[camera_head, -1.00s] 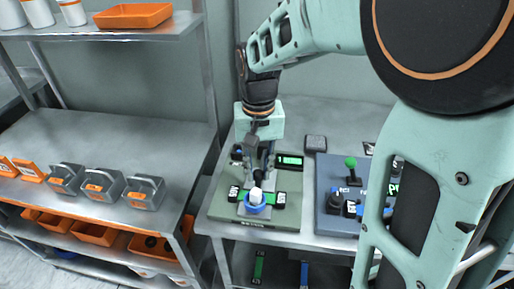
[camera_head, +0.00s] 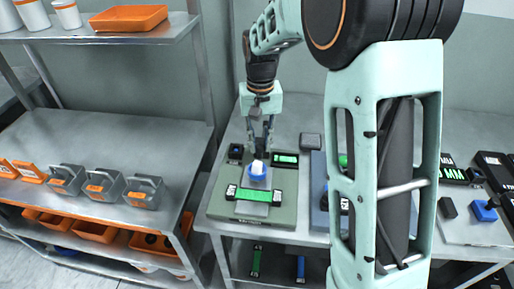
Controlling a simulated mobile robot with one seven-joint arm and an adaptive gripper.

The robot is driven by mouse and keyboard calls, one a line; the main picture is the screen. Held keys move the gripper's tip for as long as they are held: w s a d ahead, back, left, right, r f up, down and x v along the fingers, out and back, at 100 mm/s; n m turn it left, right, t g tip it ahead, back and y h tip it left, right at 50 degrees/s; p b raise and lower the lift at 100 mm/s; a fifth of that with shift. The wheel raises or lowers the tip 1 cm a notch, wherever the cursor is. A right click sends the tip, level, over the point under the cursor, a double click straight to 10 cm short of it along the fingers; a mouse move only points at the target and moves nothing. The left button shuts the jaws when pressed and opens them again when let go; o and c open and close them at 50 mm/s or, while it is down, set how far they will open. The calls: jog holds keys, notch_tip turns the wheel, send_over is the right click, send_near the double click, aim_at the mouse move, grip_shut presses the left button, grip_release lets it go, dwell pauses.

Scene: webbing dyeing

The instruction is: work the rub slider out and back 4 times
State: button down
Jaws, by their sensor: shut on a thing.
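The rub slider (camera_head: 257,175) is a blue round piece with a white top. It sits on a grey-green device base (camera_head: 226,211), behind a green strip (camera_head: 253,195) with black-and-white end blocks. My gripper (camera_head: 260,152) reaches down from behind and is shut on the slider's white top; the fingertips are small in this view. A small green display (camera_head: 285,160) is lit at the back right of the base. A bare grey track shows in front of the strip.
A second, blue-grey device (camera_head: 319,215) stands to the right, partly hidden by my arm. A metal shelf (camera_head: 110,140) at the left holds several grey handled blocks (camera_head: 143,191) and orange bins. Black and blue parts (camera_head: 485,210) lie at the far right.

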jog(key=shift+w+d+r, duration=0.15)
jog(key=shift+w, duration=0.8)
jog(key=c, duration=1.7)
grip_release()
jog(key=shift+w, duration=0.1)
jog(key=shift+c, duration=0.2)
notch_tip(320, 180, up, 12)
